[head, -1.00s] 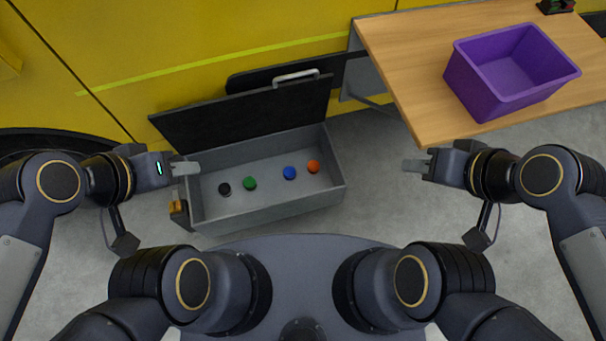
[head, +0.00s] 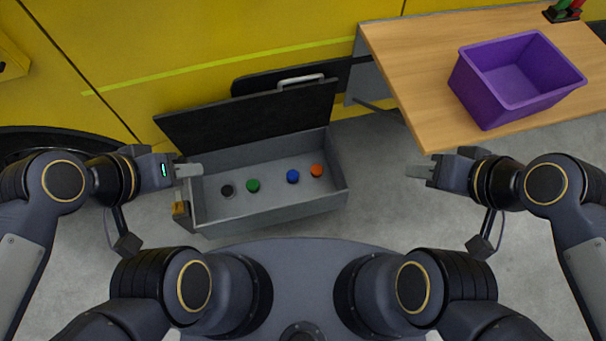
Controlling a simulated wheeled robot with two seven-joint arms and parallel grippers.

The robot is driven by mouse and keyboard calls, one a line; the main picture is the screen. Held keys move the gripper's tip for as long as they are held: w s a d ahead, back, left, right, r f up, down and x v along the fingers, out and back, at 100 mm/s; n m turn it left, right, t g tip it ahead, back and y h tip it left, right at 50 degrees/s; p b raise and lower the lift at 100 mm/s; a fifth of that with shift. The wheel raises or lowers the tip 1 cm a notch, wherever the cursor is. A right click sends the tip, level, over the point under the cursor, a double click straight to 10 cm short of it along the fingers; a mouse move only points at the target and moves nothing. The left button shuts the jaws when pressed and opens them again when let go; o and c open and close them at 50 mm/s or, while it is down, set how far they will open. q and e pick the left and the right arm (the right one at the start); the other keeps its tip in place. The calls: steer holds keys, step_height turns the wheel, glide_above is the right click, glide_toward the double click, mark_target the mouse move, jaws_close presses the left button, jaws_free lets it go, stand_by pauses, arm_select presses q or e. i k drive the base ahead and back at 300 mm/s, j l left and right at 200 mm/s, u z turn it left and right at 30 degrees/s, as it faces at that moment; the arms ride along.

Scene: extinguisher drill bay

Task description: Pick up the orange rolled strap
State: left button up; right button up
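The orange rolled strap (head: 317,170) lies at the right end of a row of small rolls in the open grey box (head: 268,205). A blue roll (head: 293,176), a green roll (head: 253,186) and a black roll (head: 227,190) are to its left. My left gripper (head: 190,170) is over the left end of the box, well apart from the orange strap. My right gripper (head: 418,171) is over the floor, right of the box and apart from it. Nothing shows in either gripper. The gaps between their fingertips cannot be made out.
The box's dark lid (head: 250,118) stands open at its back, against the yellow vehicle (head: 200,40). A wooden table (head: 415,100) at the right bears a purple bin (head: 515,80) and red and green items (head: 565,10). Grey floor (head: 380,205) is clear between box and table.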

mark_target(316, 169)
steer(key=i+l+u, duration=0.15)
steer(key=u, duration=0.35)
steer(key=i+l+u, duration=0.1)
steer(key=l+u, duration=0.15)
steer(key=u, duration=0.2)
steer(key=i+l+u, duration=0.1)
steer(key=l+u, duration=0.15)
steer(key=u, duration=0.25)
